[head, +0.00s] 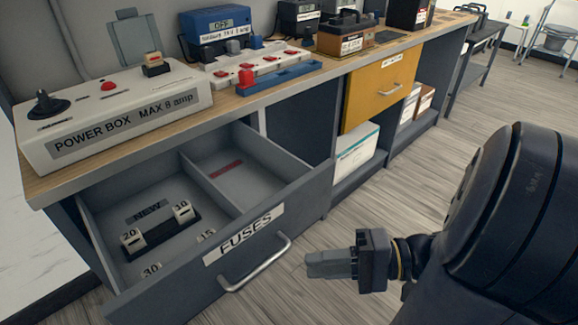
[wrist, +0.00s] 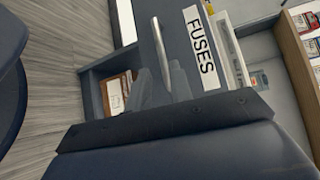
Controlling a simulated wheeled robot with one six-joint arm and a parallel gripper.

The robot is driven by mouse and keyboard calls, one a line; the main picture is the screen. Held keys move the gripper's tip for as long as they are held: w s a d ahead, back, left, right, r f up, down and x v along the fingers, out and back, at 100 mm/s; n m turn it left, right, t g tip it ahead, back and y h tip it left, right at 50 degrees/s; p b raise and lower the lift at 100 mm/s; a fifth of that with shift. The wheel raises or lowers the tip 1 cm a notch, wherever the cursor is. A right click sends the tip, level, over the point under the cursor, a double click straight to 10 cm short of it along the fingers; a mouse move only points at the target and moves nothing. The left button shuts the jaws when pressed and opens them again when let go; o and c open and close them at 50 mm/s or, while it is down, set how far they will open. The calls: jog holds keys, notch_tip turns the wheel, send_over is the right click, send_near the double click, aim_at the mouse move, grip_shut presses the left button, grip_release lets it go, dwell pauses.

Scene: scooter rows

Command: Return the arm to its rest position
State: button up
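My gripper (head: 310,264) hangs over the floor in front of the drawer, to the right of its handle and apart from it. In the wrist view its two fingers (wrist: 161,85) stand slightly apart with the drawer handle (wrist: 160,50) visible behind the gap, and nothing is held. The grey FUSES drawer (head: 262,228) is pulled open.
A wooden bench top (head: 335,60) carries a blue device reading OFF (head: 222,24) and a white strip with red switches (head: 255,68). A yellow drawer (head: 378,92) is closed. A white box (head: 355,148) sits on the lower shelf.

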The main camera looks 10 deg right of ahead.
aim_at(265, 269)
jog(key=shift+a, duration=0.1)
jog(key=shift+b+x, duration=1.25)
jog(key=shift+x, duration=4.05)
